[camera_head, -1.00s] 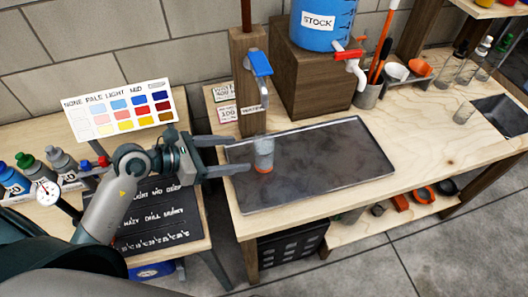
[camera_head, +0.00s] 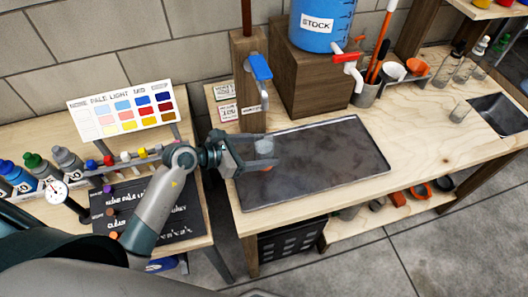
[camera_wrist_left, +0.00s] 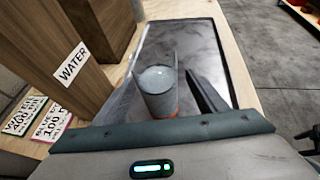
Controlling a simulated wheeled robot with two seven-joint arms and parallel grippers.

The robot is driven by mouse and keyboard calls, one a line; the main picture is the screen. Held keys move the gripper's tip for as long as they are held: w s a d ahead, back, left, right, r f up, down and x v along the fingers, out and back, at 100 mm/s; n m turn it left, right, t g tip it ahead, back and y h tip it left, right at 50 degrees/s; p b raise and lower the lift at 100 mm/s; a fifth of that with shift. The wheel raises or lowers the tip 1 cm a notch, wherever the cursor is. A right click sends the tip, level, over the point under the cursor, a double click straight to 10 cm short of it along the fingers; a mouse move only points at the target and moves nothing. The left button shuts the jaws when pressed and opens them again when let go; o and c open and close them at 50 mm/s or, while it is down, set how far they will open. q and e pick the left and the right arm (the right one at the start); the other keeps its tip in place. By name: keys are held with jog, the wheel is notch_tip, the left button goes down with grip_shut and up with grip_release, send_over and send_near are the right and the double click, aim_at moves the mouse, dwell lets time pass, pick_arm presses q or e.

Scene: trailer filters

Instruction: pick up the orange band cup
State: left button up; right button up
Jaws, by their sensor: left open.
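The orange band cup (camera_head: 264,147) is a clear, greyish cup with an orange band low on it. It stands upright on the dark tray (camera_head: 340,150), near the tray's left end. My left gripper (camera_head: 272,150) is open, with its fingers on either side of the cup. In the head view the near finger hides part of the cup.
A wooden post with a blue tap (camera_head: 260,67) stands just behind the cup. A blue STOCK barrel (camera_head: 321,25) sits on a wooden block behind the tray. Paint bottles (camera_head: 38,165) and a colour chart (camera_head: 125,112) stand at left. The tray's middle and right are clear.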

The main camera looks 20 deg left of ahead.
pick_arm(q)
jog(key=shift+w+d, duration=0.1)
jog(key=shift+w+d+f+p, duration=0.1)
jog(key=shift+w+p, duration=0.1)
jog(key=shift+p, duration=0.1)
jog(key=p+x, duration=0.1)
jog(key=x, duration=0.2)
jog(key=shift+w+d+f+p, duration=0.1)
jog(key=shift+w+f+p, duration=0.15)
jog(key=shift+w+p, duration=0.05)
jog(key=shift+w+d+f, duration=0.2)
jog(key=shift+d+f, duration=0.05)
jog(key=c, duration=1.3)
